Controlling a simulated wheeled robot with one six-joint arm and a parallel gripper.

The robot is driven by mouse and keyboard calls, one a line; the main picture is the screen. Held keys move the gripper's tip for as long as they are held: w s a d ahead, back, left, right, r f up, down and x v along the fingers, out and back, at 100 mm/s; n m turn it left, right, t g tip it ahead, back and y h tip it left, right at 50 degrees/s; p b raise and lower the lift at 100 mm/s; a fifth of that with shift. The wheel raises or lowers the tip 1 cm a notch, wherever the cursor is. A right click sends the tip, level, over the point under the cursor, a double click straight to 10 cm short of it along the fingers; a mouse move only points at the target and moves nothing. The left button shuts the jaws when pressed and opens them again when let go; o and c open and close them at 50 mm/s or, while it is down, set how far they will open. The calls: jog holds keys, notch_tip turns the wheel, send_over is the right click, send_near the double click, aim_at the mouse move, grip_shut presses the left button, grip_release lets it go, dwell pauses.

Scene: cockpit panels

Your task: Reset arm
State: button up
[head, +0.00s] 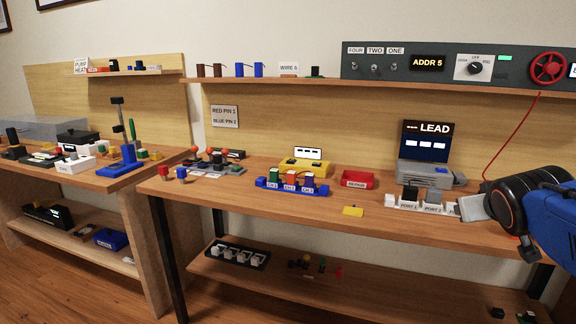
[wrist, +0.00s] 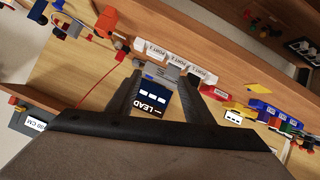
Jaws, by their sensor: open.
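My gripper (wrist: 163,74) is open and empty in the wrist view, its two dark fingers spread apart. Between and beyond the fingers are the LEAD screen (wrist: 150,98) and the row of white port blocks (wrist: 170,54); I see no contact.
The workbench (head: 350,222) carries a red tray (head: 357,178), coloured CH blocks (head: 291,184) and a yellow device (head: 307,162). A shelf above holds the ADDR 5 panel (head: 427,63) and a red handwheel (head: 548,68), with a red cable hanging down near my arm.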

jog(key=s+a+f+g+y, duration=0.4)
jog(key=s+a+f+g, duration=0.2)
jog(key=s+a+f, duration=0.8)
jog(key=s+f, duration=0.3)
jog(key=s, duration=0.1)
jog(key=shift+n+y, duration=0.3)
jog(key=shift+n, duration=0.1)
